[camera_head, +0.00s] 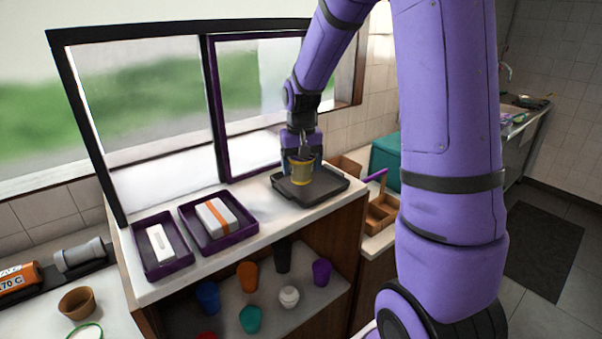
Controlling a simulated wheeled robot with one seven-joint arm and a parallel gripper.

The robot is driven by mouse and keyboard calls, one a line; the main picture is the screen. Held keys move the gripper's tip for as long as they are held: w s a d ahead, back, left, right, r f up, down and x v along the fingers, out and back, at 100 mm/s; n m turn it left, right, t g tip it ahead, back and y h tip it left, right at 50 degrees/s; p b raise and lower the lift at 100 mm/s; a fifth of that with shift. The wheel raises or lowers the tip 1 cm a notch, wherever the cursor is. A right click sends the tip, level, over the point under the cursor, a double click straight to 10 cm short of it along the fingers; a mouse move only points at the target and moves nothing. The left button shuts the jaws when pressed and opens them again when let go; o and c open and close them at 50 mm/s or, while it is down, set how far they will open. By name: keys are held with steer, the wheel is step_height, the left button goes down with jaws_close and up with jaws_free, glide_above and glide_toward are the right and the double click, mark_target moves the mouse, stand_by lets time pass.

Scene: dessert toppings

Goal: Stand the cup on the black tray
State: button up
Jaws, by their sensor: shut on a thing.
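A yellow cup (300,173) is in my gripper (302,159), which points down with its fingers shut on it. The cup is upright, over the left-middle part of the black tray (328,193). I cannot tell whether its base touches the tray floor or hangs just above it. The black tray lies flat on the white counter top, at its right end, below the window. The far side of the cup is hidden, and the gripper covers part of its rim.
Two purple trays (181,263) stand left on the counter, holding a white block (160,243) and an orange-striped white box (217,217). Several coloured cups, one orange (247,276), stand on the shelf below. A teal box (385,158) and wooden organiser (381,214) are at right.

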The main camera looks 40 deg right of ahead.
mark_target(301, 173)
steer(key=shift+w+d+f, duration=0.15)
steer(key=shift+w+d, duration=0.5)
steer(key=shift+w, duration=0.3)
steer(key=shift+f, duration=1.7)
steer(key=shift+f, duration=0.1)
steer(key=o, duration=1.1)
steer(key=shift+c, duration=0.2)
